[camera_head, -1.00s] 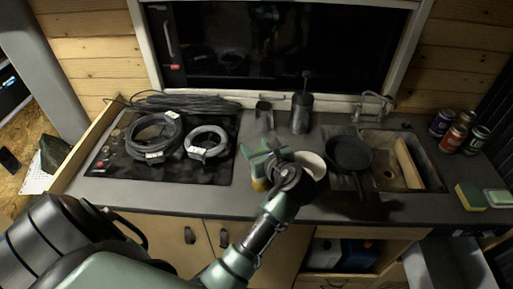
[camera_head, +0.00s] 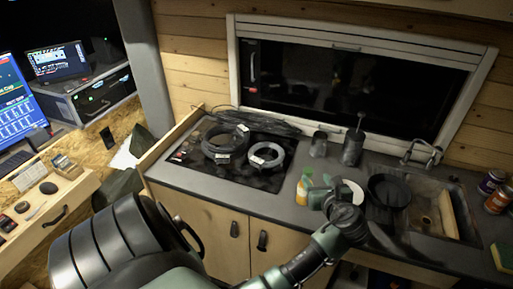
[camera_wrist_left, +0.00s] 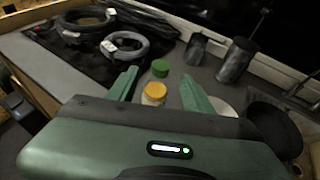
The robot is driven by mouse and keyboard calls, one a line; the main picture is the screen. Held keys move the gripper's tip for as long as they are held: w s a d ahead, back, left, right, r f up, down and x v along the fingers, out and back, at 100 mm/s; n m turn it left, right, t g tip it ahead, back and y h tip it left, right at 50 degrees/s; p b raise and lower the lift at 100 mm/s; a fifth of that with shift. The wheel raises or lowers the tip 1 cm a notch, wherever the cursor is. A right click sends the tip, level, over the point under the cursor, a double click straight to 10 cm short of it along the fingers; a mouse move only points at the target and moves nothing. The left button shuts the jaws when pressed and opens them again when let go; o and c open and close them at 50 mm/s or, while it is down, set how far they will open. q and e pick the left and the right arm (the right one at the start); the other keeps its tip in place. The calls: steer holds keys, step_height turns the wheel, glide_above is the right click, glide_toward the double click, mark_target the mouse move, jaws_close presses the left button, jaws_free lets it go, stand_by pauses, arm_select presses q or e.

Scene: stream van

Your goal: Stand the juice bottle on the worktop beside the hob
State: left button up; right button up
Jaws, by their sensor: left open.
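The juice bottle (camera_head: 302,189), yellow-orange with a pale label, appears upright on the grey worktop (camera_head: 275,205), just right of the hob (camera_head: 233,175). In the left wrist view its yellow-orange part (camera_wrist_left: 154,91) shows between my finger lines, with a round green cap-like piece (camera_wrist_left: 160,68) just beyond. My left gripper (camera_head: 318,178) is open and close to the bottle's right side in the head view. Its two green fingers (camera_wrist_left: 158,88) are spread in the wrist view. I cannot tell whether they touch the bottle. My right gripper is not in view.
Coiled cables (camera_head: 266,155) lie on the hob. A dark cup (camera_head: 318,145) and a dark canister (camera_head: 352,148) stand behind. A white bowl (camera_head: 352,192), a black pan (camera_head: 389,190) and the sink (camera_head: 447,215) are to the right. Cans (camera_head: 492,182) stand at far right.

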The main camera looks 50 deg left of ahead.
arm_select(q)
steer(key=w+d+f+n+t+h, duration=0.1)
steer(key=d+f+n+t+h, duration=0.4)
steer(key=d+f+n+h, duration=0.55)
steer(key=s+d+f+n+g, duration=0.1)
steer(key=s+d+f+g, duration=0.15)
steer(key=f, duration=0.55)
steer(key=s+d+f+g, duration=0.1)
steer(key=s+d+f, duration=0.1)
steer(key=s+f, duration=0.35)
steer(key=s+f+n+g+h, duration=0.1)
steer(key=s+f+n+g, duration=0.35)
steer(key=s+f, duration=1.3)
steer(key=s+a+f+n+g, duration=0.1)
steer(key=s+f+n, duration=0.2)
steer(key=s, duration=0.8)
steer(key=s+a+f+n+g, duration=0.1)
steer(key=s+f+n+g, duration=0.1)
steer(key=s+f, duration=0.5)
steer(key=s+n, duration=0.1)
steer(key=s, duration=0.3)
steer(key=shift+a+f, duration=0.4)
